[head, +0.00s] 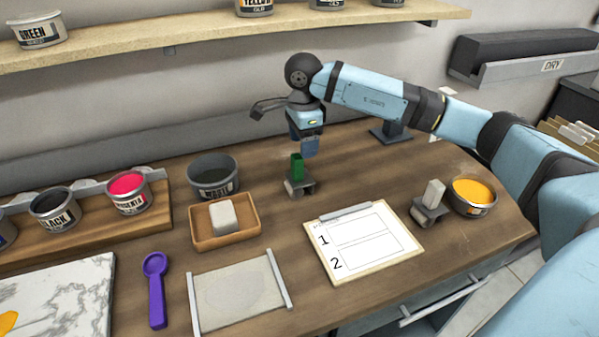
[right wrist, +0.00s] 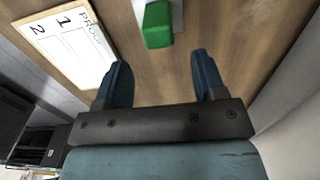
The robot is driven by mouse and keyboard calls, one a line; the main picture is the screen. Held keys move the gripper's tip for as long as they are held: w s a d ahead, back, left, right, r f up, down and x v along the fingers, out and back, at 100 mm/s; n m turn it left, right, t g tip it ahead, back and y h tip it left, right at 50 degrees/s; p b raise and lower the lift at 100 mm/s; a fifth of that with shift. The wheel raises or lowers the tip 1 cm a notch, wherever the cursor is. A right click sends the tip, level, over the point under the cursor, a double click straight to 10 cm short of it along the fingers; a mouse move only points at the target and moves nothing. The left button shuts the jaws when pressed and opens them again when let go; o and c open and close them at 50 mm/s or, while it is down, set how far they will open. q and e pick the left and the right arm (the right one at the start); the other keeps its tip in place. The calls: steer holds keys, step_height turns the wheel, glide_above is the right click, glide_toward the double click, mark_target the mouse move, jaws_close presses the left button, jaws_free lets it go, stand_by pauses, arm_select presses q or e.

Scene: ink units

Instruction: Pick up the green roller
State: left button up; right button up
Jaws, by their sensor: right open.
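The green roller (head: 297,168) stands upright on a small grey and white holder (head: 299,188) on the wooden table in the head view. It also shows at the top of the right wrist view (right wrist: 158,25), ahead of the fingertips. My right gripper (head: 308,146) hangs above and slightly behind the roller, apart from it. In the right wrist view its blue fingers (right wrist: 162,75) are spread with nothing between them. My left gripper is in neither view.
A clipboard (head: 330,272) lies right of the roller. A grey roller (head: 434,193) stands by a tin of yellow ink (head: 474,190). A dark tin (head: 214,180) and a wooden tray (head: 199,240) stand to the left. A shelf (head: 150,40) with tins runs behind.

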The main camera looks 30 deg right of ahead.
mark_target(299, 156)
steer(key=f, duration=0.4)
steer(key=a+f, duration=0.1)
steer(key=f, duration=0.1)
steer(key=shift+w+f, duration=0.15)
steer(key=shift+f, duration=0.05)
steer(key=c, duration=1)
